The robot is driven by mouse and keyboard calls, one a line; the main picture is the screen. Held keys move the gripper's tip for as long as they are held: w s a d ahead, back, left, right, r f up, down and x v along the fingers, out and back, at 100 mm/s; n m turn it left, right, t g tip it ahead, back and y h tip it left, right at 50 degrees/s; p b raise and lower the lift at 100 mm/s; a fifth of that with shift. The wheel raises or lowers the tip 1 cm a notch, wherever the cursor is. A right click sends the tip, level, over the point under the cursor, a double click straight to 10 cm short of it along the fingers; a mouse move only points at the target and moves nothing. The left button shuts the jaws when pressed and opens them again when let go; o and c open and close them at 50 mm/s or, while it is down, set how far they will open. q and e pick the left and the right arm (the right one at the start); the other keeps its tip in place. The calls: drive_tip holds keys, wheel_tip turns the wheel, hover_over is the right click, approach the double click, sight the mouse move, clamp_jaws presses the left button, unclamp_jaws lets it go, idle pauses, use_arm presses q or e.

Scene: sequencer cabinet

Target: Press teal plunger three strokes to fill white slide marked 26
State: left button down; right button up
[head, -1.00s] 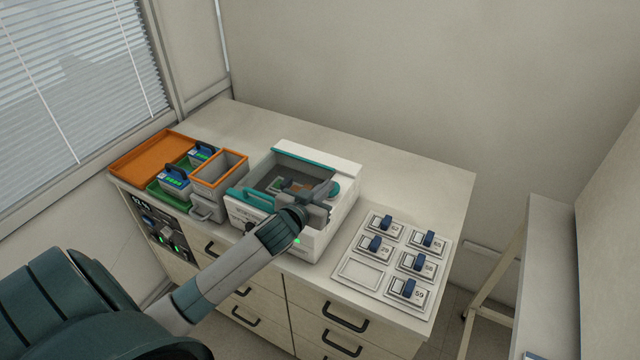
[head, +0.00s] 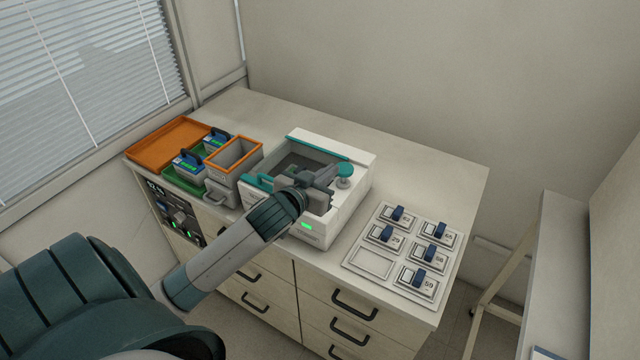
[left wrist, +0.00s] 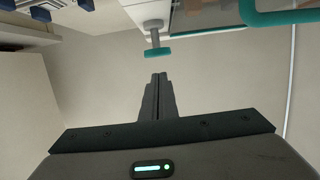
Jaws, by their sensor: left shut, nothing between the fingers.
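The teal plunger (head: 344,170) stands on the right side of the white machine (head: 327,233), its stem showing below the round cap. It also shows in the left wrist view (left wrist: 157,52), just beyond my fingertips with a small gap. My left gripper (head: 328,178) is shut and empty over the machine, to the left of the plunger cap in the head view. Its closed fingers (left wrist: 158,78) point toward the cap. No slide marked 26 can be made out; my gripper and wrist hide part of the machine's inside. My right gripper is not in view.
A slide tray (head: 357,275) on the right holds several slides with blue grips and has one empty slot. Left of the machine are an orange-rimmed grey bin (head: 238,152), a green tray (head: 187,185) and an orange tray (head: 165,143). The counter behind the machine is clear.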

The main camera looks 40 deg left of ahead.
use_arm(q)
drive_tip(key=b+v, duration=0.1)
drive_tip(key=v, duration=0.3)
drive_tip(key=shift+s+d+r, duration=0.1)
drive_tip(key=shift+s+r, duration=0.05)
drive_tip(key=shift+s, duration=0.15)
idle(0.6)
